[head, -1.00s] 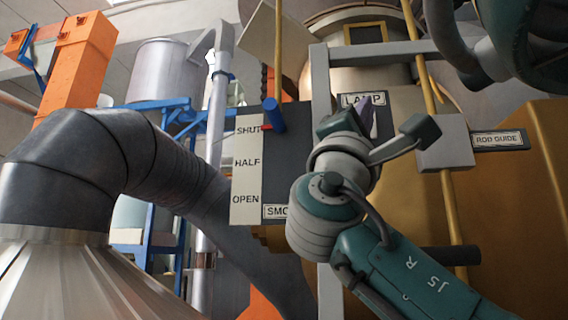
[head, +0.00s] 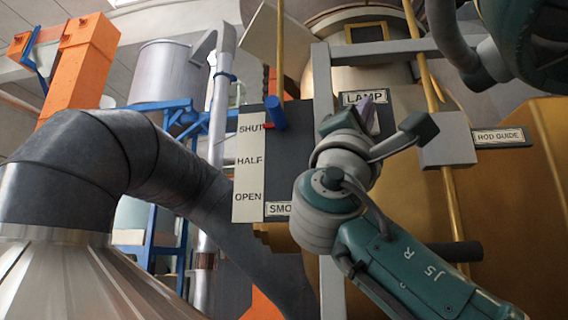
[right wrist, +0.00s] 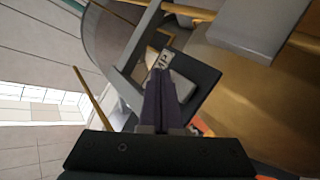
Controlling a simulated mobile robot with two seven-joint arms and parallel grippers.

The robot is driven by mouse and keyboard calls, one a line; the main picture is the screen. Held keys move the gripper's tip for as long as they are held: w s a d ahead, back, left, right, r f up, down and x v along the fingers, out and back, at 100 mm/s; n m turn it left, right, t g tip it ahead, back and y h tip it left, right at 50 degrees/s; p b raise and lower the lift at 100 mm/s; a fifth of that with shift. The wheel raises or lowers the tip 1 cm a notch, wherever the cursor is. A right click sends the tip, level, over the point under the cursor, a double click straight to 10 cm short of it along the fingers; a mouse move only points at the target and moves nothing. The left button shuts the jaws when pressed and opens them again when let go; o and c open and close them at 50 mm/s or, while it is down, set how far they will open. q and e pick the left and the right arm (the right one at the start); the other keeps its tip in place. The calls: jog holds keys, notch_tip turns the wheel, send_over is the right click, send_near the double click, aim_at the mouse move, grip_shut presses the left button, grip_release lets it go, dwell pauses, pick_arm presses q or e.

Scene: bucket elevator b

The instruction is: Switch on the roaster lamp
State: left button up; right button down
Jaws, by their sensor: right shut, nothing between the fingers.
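The lamp panel is a dark plate with a white LAMP label (head: 362,97), in the middle right of the head view. My right gripper (head: 366,101) is just in front of it, its purple fingers over the plate below the label. In the right wrist view the right gripper (right wrist: 160,72) is shut and empty. A pale switch piece (right wrist: 185,88) shows on the dark lamp plate (right wrist: 205,78) beside the fingers, which hide part of it. I cannot tell whether the fingers touch it. My left gripper is not in view.
Left of my right arm is a smoke panel (head: 249,180) marked SHUT, HALF and OPEN, with a blue lever (head: 275,114) near SHUT. A grey rod-guide block (head: 447,139) on a yellow rod stands close to the right. A grey upright (head: 322,85) runs beside the lamp plate.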

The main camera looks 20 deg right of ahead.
jog(key=shift+s, duration=0.1)
jog(key=shift+s+a+f+b, duration=0.15)
jog(key=shift+s+a+b, duration=0.25)
jog(key=shift+s, duration=0.2)
